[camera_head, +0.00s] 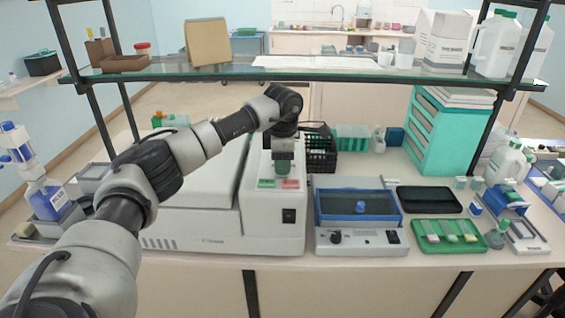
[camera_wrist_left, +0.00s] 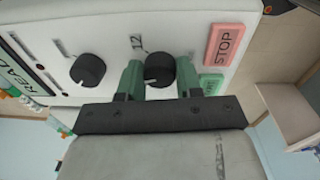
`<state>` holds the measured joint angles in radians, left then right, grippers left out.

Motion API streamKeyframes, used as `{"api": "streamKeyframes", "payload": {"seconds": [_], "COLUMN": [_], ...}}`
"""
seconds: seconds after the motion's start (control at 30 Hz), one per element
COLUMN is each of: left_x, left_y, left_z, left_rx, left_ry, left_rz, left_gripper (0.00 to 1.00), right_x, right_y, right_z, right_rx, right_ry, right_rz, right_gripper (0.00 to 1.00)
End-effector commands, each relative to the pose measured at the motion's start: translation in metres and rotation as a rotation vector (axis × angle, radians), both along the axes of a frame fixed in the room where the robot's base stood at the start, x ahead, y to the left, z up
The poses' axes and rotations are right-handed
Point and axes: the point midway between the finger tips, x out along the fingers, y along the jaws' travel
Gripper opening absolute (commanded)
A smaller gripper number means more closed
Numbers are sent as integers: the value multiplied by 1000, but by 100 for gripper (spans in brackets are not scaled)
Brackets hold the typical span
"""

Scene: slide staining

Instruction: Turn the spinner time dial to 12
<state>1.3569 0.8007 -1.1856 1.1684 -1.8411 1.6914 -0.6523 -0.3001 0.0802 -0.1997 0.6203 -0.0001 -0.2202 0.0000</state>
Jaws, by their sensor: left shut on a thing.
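The spinner is a large white machine (camera_head: 273,222) left of centre in the head view, with a green button and a red button on its sloped top. In the left wrist view its panel shows a black dial (camera_wrist_left: 160,69) with a printed "12" beside it and a white mark on its near edge. My left gripper (camera_head: 283,172) reaches down onto the panel. In the wrist view its green fingers (camera_wrist_left: 158,82) stand on either side of this dial, shut on it. In the head view the gripper hides the dial. My right gripper is not in view.
A second black dial (camera_wrist_left: 88,70) sits beside the held one. A red STOP button (camera_wrist_left: 225,45) and a green button (camera_wrist_left: 211,84) are on the other side. A glass shelf (camera_head: 300,72) spans above. A blue-lidded device (camera_head: 357,206) stands to the right.

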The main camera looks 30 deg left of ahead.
Motion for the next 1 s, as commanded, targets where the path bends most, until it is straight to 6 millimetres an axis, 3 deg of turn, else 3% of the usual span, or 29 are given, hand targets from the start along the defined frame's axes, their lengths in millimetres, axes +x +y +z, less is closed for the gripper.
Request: {"api": "streamKeyframes", "payload": {"seconds": [1.0], "left_x": [0], "left_y": [1], "left_z": [1], "left_rx": [-1], "left_ry": [-4], "left_rz": [-927], "left_gripper": [11], "right_x": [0], "right_y": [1], "right_z": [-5], "right_rx": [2], "right_ry": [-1], "right_rz": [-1], "right_gripper": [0]}}
